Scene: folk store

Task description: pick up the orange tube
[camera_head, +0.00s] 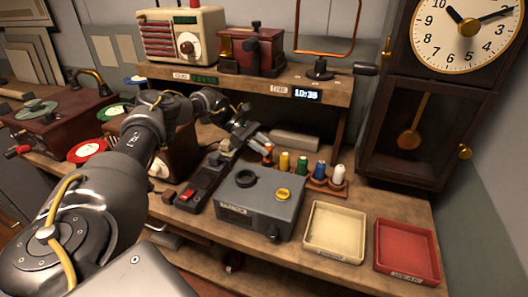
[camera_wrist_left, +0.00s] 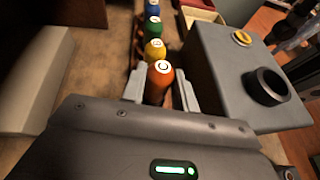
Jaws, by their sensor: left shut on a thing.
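The orange tube (camera_head: 267,155) stands at the left end of a row of coloured tubes behind the grey box. My left gripper (camera_head: 262,143) reaches it from the upper left and is shut on it. In the left wrist view the orange tube (camera_wrist_left: 160,82) is between the two grey fingers of my left gripper (camera_wrist_left: 161,92), with its round top showing. Its lower part is hidden, so I cannot tell whether it is still in the rack (camera_head: 325,187). My right gripper is not in view.
Yellow (camera_head: 284,162), green (camera_head: 302,166), blue (camera_head: 319,170) and white (camera_head: 338,174) tubes stand close by. The grey box (camera_head: 258,203) with a black ring is in front. A cream tray (camera_head: 335,230) and a red tray (camera_head: 407,250) are at right.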

